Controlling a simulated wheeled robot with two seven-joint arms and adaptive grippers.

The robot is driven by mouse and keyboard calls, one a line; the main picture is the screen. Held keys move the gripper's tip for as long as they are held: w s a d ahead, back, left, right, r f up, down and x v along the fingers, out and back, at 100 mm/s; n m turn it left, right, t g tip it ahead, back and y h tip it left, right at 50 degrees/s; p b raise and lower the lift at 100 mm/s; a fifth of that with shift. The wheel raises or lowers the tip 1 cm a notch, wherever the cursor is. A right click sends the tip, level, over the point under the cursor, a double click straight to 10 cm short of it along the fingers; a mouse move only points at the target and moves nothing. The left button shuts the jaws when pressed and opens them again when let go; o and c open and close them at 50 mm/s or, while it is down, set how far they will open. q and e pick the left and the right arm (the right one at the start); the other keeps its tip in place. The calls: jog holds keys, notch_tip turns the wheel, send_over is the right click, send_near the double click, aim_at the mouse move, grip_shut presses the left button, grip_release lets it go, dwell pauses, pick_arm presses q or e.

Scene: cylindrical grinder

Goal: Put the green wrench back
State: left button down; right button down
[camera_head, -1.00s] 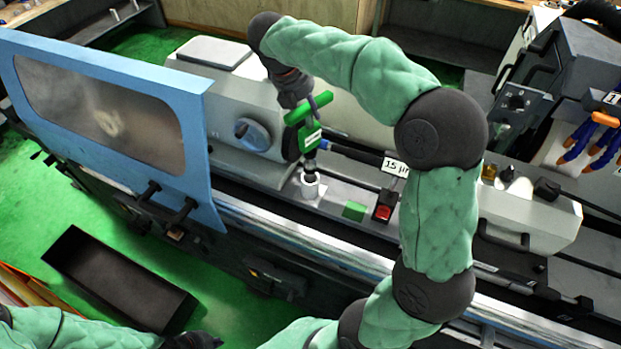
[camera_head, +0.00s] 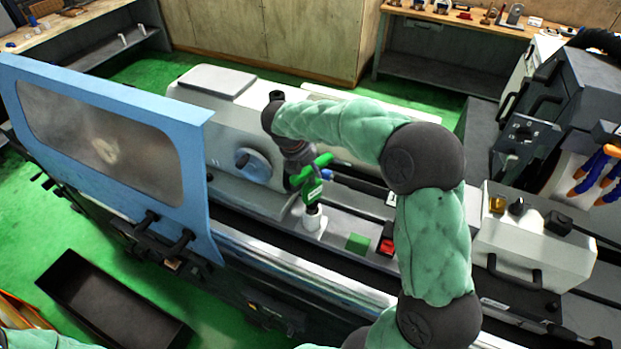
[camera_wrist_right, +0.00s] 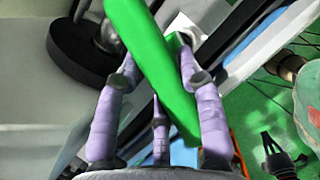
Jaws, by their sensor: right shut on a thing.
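The green wrench (camera_head: 312,188) has a T-shaped handle and stands roughly upright on the machine bed. My right gripper (camera_head: 303,176) is shut on its handle from above and behind. In the right wrist view the green bar (camera_wrist_right: 153,60) of the wrench lies across between the lilac fingers of the gripper (camera_wrist_right: 150,55). The wrench's lower end is at the pale round holder (camera_head: 313,220), and its shaft is mostly hidden there. I cannot tell how deep it sits. My left gripper is outside the head view.
A green block (camera_head: 357,243) and a red button (camera_head: 387,246) sit right of the holder. The blue guard door (camera_head: 195,165) stands to the left. A grey headstock (camera_head: 222,130) is behind, and a black open bin (camera_head: 110,308) is on the floor.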

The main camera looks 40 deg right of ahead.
aim_at(311, 178)
jog(key=shift+w+d+f, duration=0.1)
jog(key=shift+f, duration=2.1)
jog(key=c, duration=0.8)
grip_release()
jog(key=shift+f, duration=0.1)
jog(key=v, duration=1.2)
